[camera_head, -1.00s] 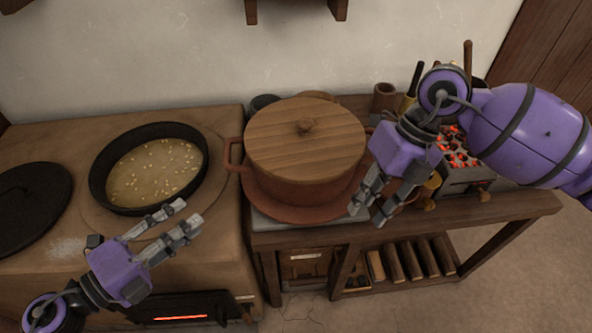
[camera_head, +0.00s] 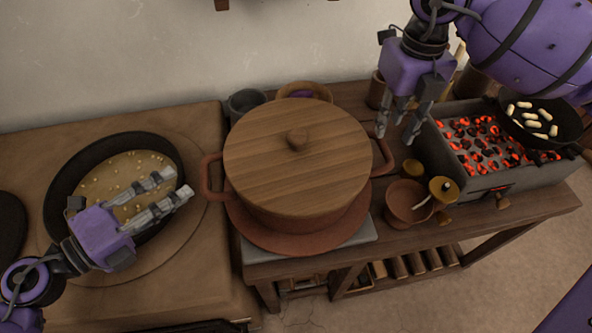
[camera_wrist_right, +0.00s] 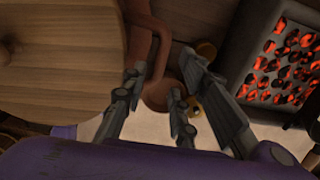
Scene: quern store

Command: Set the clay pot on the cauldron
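A large reddish-brown clay pot (camera_head: 300,224) with two loop handles and a round wooden lid (camera_head: 297,158) stands on a reddish dish in the head view. Which vessel is the cauldron I cannot tell for sure. My right gripper (camera_head: 399,130) is open and empty, pointing down just right of the pot's right handle (camera_head: 384,158). In the right wrist view its spread fingers (camera_wrist_right: 170,110) hold nothing; the lid (camera_wrist_right: 60,55) and handle (camera_wrist_right: 150,45) are at the left. My left gripper (camera_head: 172,192) is open and empty over the front right of the black pan (camera_head: 60,195).
A charcoal grill (camera_head: 482,140) with glowing coals and a small black pan (camera_head: 548,122) stands at the right. A small clay bowl (camera_head: 408,203) and small jars (camera_head: 444,190) lie between grill and pot. A dark cup (camera_head: 245,102) stands behind the pot.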

